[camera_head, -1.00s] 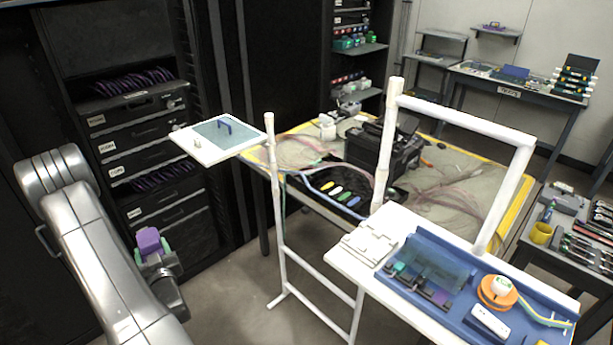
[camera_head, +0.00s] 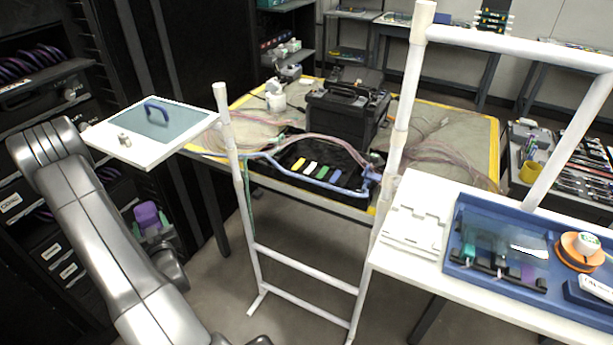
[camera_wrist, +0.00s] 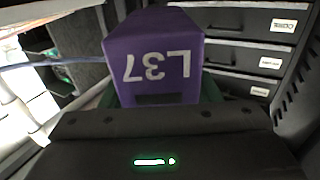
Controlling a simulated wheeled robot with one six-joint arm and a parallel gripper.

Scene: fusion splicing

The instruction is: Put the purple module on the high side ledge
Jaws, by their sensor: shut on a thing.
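The purple module (camera_head: 147,214) is held in my gripper (camera_head: 154,226), left of the white frame and below a white side ledge (camera_head: 148,161). In the wrist view the module (camera_wrist: 153,55) fills the upper middle, with "L37" reading upside down. Green finger parts show beside its lower sides, and the gripper is shut on it. The white ledge stands high at the left of the frame. It carries a teal panel (camera_head: 175,122) with a blue handle and a small pale knob-like part (camera_head: 124,139). The module is apart from the ledge.
The white tubular frame (camera_head: 240,195) stands just right of the gripper. A white shelf (camera_head: 420,265) with a blue tray (camera_head: 490,287) is at right. Dark drawer cabinets (camera_head: 60,258) stand behind my arm. A yellow-edged table (camera_head: 450,120) holds a black splicer (camera_head: 345,115).

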